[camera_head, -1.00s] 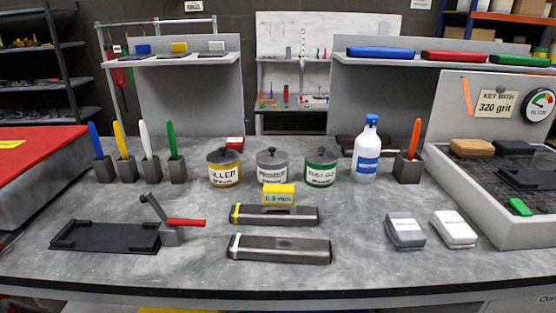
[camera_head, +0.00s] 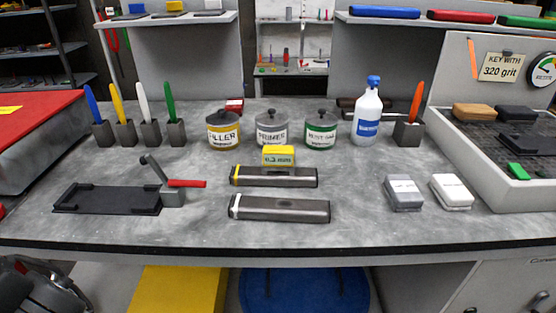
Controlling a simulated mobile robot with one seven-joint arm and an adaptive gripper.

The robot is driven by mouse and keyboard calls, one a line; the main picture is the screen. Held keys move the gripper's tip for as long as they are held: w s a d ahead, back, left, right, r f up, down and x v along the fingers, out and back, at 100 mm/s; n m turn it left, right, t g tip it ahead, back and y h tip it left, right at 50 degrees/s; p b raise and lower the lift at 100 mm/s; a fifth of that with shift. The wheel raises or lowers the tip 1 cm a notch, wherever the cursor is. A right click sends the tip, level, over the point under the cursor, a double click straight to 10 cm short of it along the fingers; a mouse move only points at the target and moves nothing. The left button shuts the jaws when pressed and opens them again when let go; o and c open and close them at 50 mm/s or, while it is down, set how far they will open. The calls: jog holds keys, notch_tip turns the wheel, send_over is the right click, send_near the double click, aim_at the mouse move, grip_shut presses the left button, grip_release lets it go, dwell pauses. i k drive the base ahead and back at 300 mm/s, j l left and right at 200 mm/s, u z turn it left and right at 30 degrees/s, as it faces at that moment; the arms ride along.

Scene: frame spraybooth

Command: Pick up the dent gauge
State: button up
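A small yellow block with a green-grey display face (camera_head: 278,156) stands in the middle of the grey workbench, just behind a dark bar with a yellow end (camera_head: 274,177). It looks like the dent gauge; its face carries a short reading in mm that is blurred now. The bar in front hides its foot, and I cannot tell whether the two touch.
A second dark bar (camera_head: 280,208) lies in front. Behind stand the filler (camera_head: 223,138), primer (camera_head: 272,136) and third (camera_head: 320,136) cans, and a white-blue bottle (camera_head: 367,118). A red-handled clamp (camera_head: 173,190) stands left, two small blocks (camera_head: 404,194) (camera_head: 451,192) right.

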aim_at(275, 158)
jog(key=z, duration=1.55)
jog(key=k+j+z, duration=0.2)
jog(key=j, duration=0.25)
jog(key=k+j+z, duration=0.25)
jog(key=j, duration=0.15)
jog(key=k+j, duration=0.25)
jog(key=j, duration=0.15)
jog(key=k+j, duration=0.3)
